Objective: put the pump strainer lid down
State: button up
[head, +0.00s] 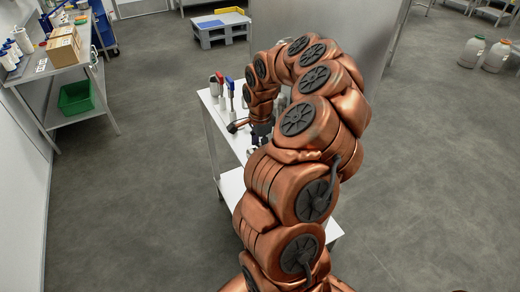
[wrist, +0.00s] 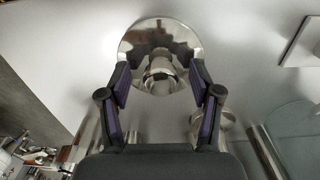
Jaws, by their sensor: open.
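The pump strainer lid (wrist: 160,32) is a shiny round steel disc with a knob in its middle, at the top centre of the wrist view. It appears to lie on a pale, smooth surface. My gripper (wrist: 161,76) is open, with one dark finger on each side of the knob. I see a gap on both sides, so the fingers do not look closed on it. In the head view my own arm hides the lid, and only a dark bit of my gripper (head: 262,130) shows over the white table.
The white table (head: 230,187) holds several upright bottles or tools (head: 230,92) at its far left. In the wrist view a square plate (wrist: 303,45) and a clear cylinder (wrist: 292,128) are at right. A shelf with a green crate (head: 76,98) stands left.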

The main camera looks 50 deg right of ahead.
grip_shut()
dwell(0.6)
